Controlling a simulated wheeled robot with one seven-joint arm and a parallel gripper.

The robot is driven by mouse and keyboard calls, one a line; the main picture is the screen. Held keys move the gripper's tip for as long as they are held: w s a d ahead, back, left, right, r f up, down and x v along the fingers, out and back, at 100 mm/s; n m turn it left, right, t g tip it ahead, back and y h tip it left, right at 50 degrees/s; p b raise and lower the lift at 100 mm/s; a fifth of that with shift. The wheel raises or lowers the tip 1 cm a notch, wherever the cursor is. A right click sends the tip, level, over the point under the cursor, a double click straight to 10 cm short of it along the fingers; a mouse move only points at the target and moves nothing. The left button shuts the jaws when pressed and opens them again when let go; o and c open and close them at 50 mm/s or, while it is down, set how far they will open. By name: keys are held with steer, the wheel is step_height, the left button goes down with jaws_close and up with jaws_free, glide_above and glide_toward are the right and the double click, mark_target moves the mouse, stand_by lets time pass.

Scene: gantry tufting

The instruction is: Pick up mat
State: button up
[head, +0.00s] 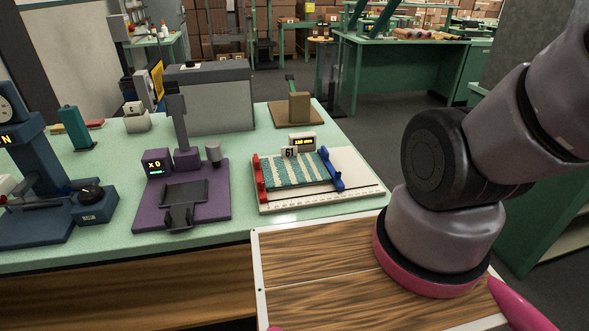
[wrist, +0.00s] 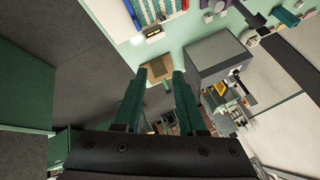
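The mat (head: 292,172) is a small teal and white striped piece. It lies flat on a white board (head: 350,182) between a red clamp (head: 261,180) on its left and a blue clamp (head: 331,170) on its right. In the wrist view part of the mat (wrist: 150,10) shows at the top edge, cut off by the frame. My gripper (wrist: 159,74) has two teal fingers that stand apart with nothing between them. It is away from the mat and not touching it. The head view shows my arm at the right, but not the fingers.
A small display (head: 302,142) and a number tag stand behind the mat. A purple fixture (head: 215,198) is to its left, with a blue machine (head: 45,190) further left. A grey box (head: 212,95) and a brown board with a block (head: 299,107) stand behind. A wood-topped surface (head: 330,285) is in front.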

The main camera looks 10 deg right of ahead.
steer(key=w+a+f+m+g+y, duration=0.1)
steer(key=w+f+m+g+y, duration=0.6)
steer(key=w+f, duration=1.2)
steer(key=m+y, duration=0.3)
steer(key=m, duration=0.3)
glide_toward(294, 147)
steer(key=shift+s+d+r, duration=0.2)
steer(key=shift+r, duration=0.35)
steer(key=shift+f, duration=0.25)
steer(key=x, duration=0.5)
steer(key=shift+w+a+f, duration=0.1)
steer(key=shift+a+f, duration=0.05)
steer(key=shift+a, duration=0.05)
steer(key=shift+w+f+x, duration=0.1)
steer(key=shift+f+x, duration=0.05)
steer(key=shift+x, duration=1.2)
steer(key=shift+w+f+x, duration=0.1)
steer(key=shift+x, duration=1.2)
steer(key=shift+d, duration=0.15)
jaws_close()
